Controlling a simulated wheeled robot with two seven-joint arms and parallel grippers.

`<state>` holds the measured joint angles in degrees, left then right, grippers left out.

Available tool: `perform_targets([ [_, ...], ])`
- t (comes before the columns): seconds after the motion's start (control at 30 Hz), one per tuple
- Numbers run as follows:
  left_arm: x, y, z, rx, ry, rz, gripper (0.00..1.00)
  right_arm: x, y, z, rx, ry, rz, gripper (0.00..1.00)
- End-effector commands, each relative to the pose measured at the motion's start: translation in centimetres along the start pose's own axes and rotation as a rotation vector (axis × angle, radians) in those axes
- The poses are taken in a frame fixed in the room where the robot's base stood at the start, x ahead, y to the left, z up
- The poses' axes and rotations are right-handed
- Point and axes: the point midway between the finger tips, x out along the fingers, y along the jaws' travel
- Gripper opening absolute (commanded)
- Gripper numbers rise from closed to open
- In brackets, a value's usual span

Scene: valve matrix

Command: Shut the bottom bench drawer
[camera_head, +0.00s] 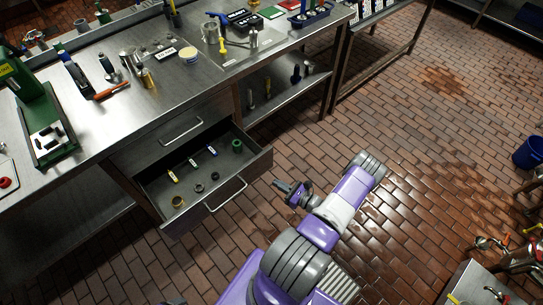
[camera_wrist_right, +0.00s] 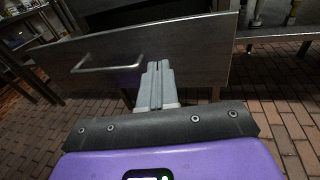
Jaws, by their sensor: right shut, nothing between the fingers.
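The bottom bench drawer (camera_head: 258,167) is pulled out from under the steel bench, with its inside showing in the head view. Its bar handle (camera_head: 226,196) is on the front panel. In the wrist view the drawer front (camera_wrist_right: 200,52) spans the upper middle, with the handle (camera_wrist_right: 108,66) left of my fingers. My right gripper (camera_head: 279,184) is shut and empty, just outside the drawer front, toward its right end. In the wrist view its fingertips (camera_wrist_right: 159,66) point at the panel; I cannot tell whether they touch. My left gripper is not in view.
The drawer holds several small parts, including a green ring (camera_head: 237,146) and a brass ring (camera_head: 178,202). The upper drawer (camera_head: 160,143) is closed above it. Tools crowd the bench top (camera_head: 120,112). The brick floor (camera_head: 420,140) to the right is mostly clear.

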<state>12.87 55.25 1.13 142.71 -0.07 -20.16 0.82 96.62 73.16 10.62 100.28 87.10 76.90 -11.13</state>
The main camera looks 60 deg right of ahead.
Motion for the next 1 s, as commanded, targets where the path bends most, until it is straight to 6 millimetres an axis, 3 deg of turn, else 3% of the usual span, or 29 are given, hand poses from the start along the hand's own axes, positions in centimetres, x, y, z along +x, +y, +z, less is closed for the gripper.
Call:
perform_targets([
  [0.03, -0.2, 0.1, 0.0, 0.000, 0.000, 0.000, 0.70, -1.5, -2.0, 0.3, -0.005, -0.023, -0.082, 0.00],
  [0.1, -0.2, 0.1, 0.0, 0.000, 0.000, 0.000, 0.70, -2.9, -3.8, 0.6, -0.014, -0.049, -0.160, 0.00],
  [0.27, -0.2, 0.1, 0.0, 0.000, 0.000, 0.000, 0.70, -3.4, -5.5, 0.9, -0.025, -0.072, -0.221, 0.00],
  [0.8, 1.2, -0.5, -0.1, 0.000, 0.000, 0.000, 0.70, 6.8, -7.6, 1.6, -0.024, -0.072, -0.215, 0.00],
  [1.0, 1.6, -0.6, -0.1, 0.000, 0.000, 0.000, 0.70, 9.1, -8.1, 1.8, -0.024, -0.070, -0.217, 0.00],
])
